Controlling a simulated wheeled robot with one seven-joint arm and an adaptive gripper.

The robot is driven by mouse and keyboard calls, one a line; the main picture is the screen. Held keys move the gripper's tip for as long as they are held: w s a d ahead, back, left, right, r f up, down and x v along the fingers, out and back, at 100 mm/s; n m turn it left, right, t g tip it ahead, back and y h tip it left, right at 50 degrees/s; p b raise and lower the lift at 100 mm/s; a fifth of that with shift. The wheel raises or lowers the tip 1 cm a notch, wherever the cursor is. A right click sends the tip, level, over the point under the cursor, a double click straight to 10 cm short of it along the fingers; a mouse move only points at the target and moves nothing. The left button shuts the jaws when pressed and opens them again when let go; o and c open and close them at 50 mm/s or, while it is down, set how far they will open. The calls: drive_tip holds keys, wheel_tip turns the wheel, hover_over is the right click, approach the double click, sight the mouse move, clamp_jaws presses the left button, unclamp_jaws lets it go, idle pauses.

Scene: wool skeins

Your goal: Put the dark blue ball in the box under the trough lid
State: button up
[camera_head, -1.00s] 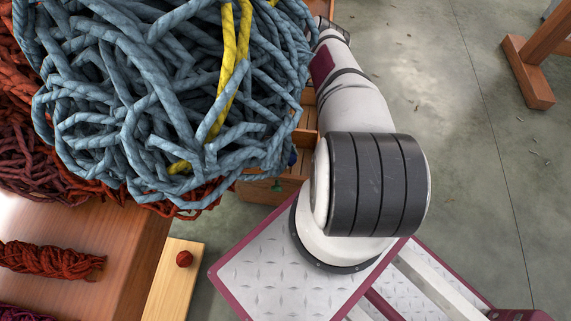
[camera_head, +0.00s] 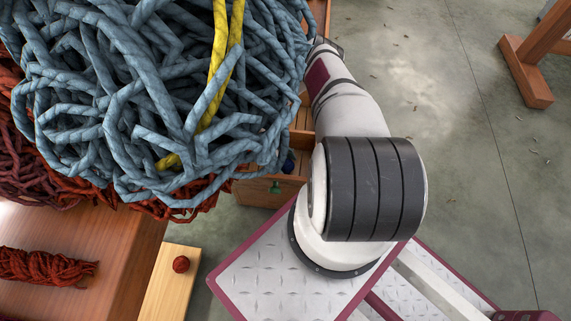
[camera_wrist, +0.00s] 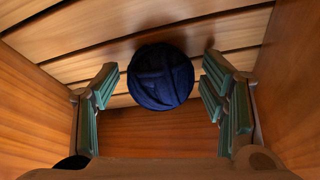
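The dark blue ball (camera_wrist: 161,77) lies on wooden slats in the wrist view, between plain wooden walls. My gripper (camera_wrist: 160,84) is open, with green ribbed pads on either side of the ball and a gap on each side. A dark blue round thing, probably the ball, shows in the head view (camera_head: 289,165) inside a wooden box (camera_head: 258,192). The box is partly hidden by wool and my arm. My gripper is hidden in the head view. I cannot make out a trough lid.
A large blue-grey wool tangle (camera_head: 150,100) with a yellow strand fills the upper left. A red skein (camera_head: 45,267) lies on a wooden surface. A small red ball (camera_head: 181,264) sits on a pale board (camera_head: 168,290). Clear floor (camera_head: 440,150) lies to the right.

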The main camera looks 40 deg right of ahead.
drive_tip(key=shift+r, duration=0.1)
drive_tip(key=p+v, duration=0.3)
drive_tip(key=v, duration=0.4)
drive_tip(key=shift+r, duration=0.25)
drive_tip(key=shift+w, duration=0.15)
